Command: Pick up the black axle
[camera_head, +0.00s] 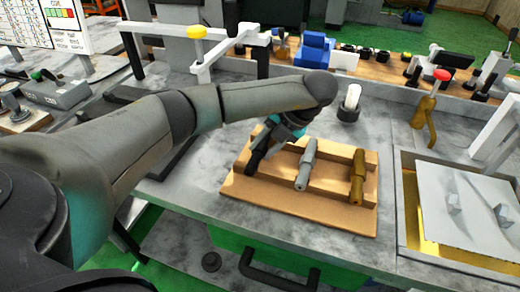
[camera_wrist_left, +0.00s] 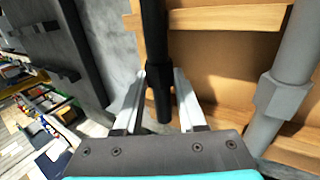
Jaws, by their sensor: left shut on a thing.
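The black axle (camera_head: 257,157) lies at the left side of a wooden rack (camera_head: 300,203) in the head view, beside a grey axle (camera_head: 307,165) and a brass-coloured axle (camera_head: 357,178). In the left wrist view the black axle (camera_wrist_left: 154,40) runs between the two fingers of my left gripper (camera_wrist_left: 160,76). The gripper is shut on it, with a finger on each side. The axle still appears to be at its place in the rack; whether it is lifted at all I cannot tell. In the head view my left gripper (camera_head: 272,140) partly hides the axle. My right gripper is not in view.
The grey axle (camera_wrist_left: 288,75) is close to the right of the gripper in the left wrist view. A metal tray with a grey plate (camera_head: 465,215) is right of the rack. A blue block (camera_head: 314,48) and several small parts line the back.

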